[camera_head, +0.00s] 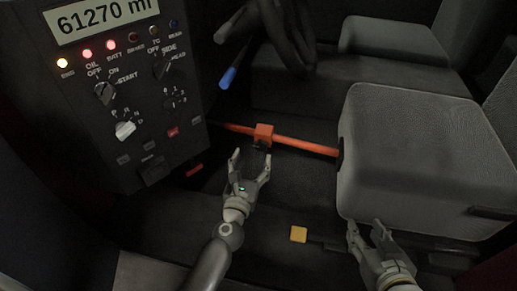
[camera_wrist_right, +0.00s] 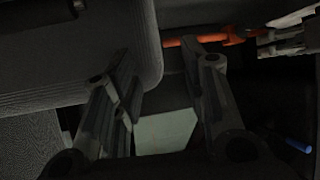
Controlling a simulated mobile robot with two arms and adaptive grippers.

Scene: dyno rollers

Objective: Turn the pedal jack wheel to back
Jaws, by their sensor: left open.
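The pedal jack is an orange bar (camera_head: 308,146) running from below the control panel to the seat cushion. An orange block (camera_head: 263,131) sits on it, with a small dark part (camera_head: 261,145), possibly the wheel, at its lower side. My left gripper (camera_head: 250,160) is open just below the block, its fingers on either side of the dark part; contact cannot be told. The bar also shows in the right wrist view (camera_wrist_right: 205,40). My right gripper (camera_head: 366,226) is at the seat's front edge. Its fingers are apart and empty in the right wrist view (camera_wrist_right: 165,65).
A control panel (camera_head: 120,95) with knobs and lamps stands at the left. The grey seat (camera_head: 415,150) is close to my right gripper. A blue-tipped lever (camera_head: 228,78) is above the bar. A yellow square (camera_head: 298,234) lies between my arms.

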